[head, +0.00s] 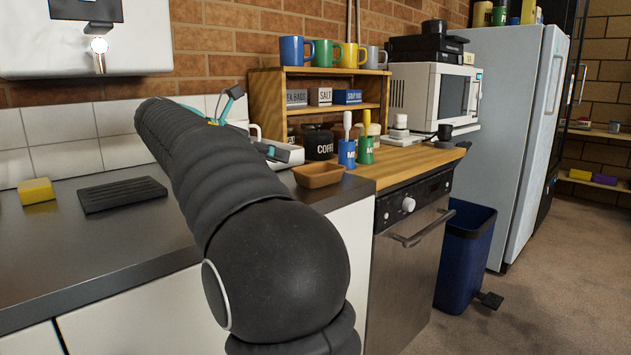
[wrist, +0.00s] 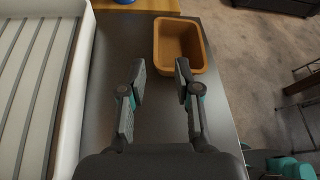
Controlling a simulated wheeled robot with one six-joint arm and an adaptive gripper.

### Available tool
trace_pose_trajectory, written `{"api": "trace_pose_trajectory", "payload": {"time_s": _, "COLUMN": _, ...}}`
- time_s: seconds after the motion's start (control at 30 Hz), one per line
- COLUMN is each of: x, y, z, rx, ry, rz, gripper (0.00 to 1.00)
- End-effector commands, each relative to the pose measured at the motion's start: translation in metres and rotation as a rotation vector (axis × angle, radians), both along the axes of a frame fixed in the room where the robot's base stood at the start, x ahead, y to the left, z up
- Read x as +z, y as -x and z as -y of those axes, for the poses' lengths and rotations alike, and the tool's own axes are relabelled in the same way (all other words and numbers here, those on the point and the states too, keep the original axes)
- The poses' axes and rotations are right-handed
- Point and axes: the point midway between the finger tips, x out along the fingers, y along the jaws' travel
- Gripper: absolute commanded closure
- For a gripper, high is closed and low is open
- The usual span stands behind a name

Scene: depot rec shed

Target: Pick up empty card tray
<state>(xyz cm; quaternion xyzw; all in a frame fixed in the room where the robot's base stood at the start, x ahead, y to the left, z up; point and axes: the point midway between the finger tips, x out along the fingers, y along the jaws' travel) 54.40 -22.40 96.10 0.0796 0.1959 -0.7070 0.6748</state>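The card tray (head: 318,178) is a small tan-brown open box on the grey counter, near the wooden worktop. In the wrist view the tray (wrist: 181,42) lies just beyond my fingertips, slightly to the right, and its inside looks empty. My gripper (wrist: 161,78) is open, with its two fingers apart and nothing between them. The fingers do not appear to touch the tray. In the head view my arm hides most of the gripper.
Blue (head: 347,153) and green (head: 366,151) cups with brushes and a black coffee jar (head: 318,143) stand behind the tray. The counter edge drops to the floor (wrist: 265,80) on the right.

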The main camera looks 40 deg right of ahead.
Motion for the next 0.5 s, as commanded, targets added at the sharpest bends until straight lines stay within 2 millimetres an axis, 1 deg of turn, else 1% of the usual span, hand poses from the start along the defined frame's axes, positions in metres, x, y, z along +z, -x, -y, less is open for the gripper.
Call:
{"api": "trace_pose_trajectory", "payload": {"time_s": 0.03, "x": -0.005, "y": 0.002, "z": 0.009, "rx": -0.004, "ry": 0.000, "rz": -0.001, "gripper": 0.68}}
{"api": "trace_pose_trajectory", "payload": {"time_s": 0.1, "x": -0.008, "y": 0.002, "z": 0.019, "rx": -0.004, "ry": 0.000, "rz": -0.001, "gripper": 0.68}}
{"api": "trace_pose_trajectory", "payload": {"time_s": 0.2, "x": -0.012, "y": 0.003, "z": 0.028, "rx": -0.002, "ry": -0.001, "rz": 0.000, "gripper": 0.68}}
{"api": "trace_pose_trajectory", "payload": {"time_s": 0.43, "x": -0.016, "y": 0.002, "z": 0.036, "rx": 0.002, "ry": 0.000, "rz": 0.000, "gripper": 0.68}}
{"api": "trace_pose_trajectory", "payload": {"time_s": 0.5, "x": -0.018, "y": 0.001, "z": 0.041, "rx": 0.001, "ry": 0.000, "rz": -0.001, "gripper": 0.68}}
